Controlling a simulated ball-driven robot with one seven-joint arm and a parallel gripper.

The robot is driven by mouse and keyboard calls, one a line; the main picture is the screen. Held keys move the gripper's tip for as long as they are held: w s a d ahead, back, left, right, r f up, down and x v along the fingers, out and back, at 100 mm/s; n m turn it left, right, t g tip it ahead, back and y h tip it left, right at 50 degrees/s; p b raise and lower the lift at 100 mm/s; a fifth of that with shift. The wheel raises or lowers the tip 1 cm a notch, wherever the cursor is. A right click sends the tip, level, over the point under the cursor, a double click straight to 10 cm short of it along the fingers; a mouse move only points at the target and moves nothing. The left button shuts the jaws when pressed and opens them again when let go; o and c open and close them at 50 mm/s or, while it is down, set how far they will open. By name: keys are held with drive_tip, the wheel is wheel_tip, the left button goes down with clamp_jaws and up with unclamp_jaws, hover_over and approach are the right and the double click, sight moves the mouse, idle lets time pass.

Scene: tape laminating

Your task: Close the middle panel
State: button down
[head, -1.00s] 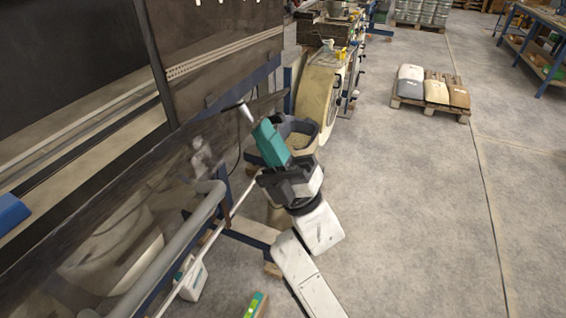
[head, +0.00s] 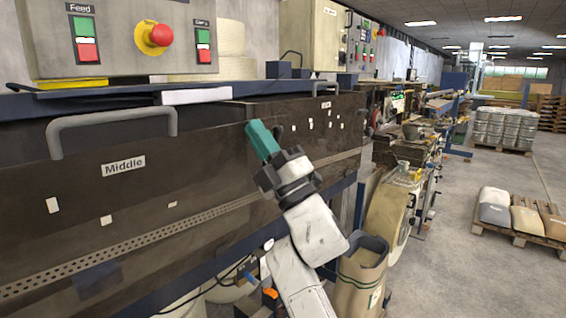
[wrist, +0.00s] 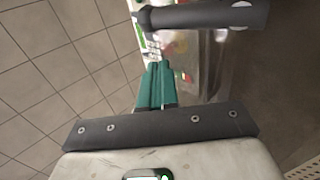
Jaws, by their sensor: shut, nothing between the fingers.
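The middle panel (head: 110,205) is a dark brown, see-through-looking sheet with a white "Middle" label (head: 123,166). It stands about upright along the machine front in the head view. Its grey bar handle (head: 113,122) is at the top left. My gripper (head: 258,138) has teal fingers, shut and empty, in front of the panels to the right of that label. In the wrist view the shut fingers (wrist: 157,85) point toward a dark grey bar (wrist: 205,15), with a gap showing. I cannot tell which handle that bar is.
Another dark panel (head: 345,112) with its own handle stands to the right. A control box (head: 125,40) with an emergency stop sits above. A paper sack (head: 362,262) stands beside my arm. Open floor (head: 455,270) lies to the right.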

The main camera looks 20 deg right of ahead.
drive_tip(key=w+a+r+g+h+p, duration=0.1)
drive_tip(key=w+a+r+g, duration=0.1)
drive_tip(key=w+a, duration=0.3)
drive_tip(key=w+r, duration=0.1)
drive_tip(key=w, duration=0.2)
drive_tip(key=shift+w+a, duration=0.25)
drive_tip(key=shift+a, duration=0.05)
idle(0.3)
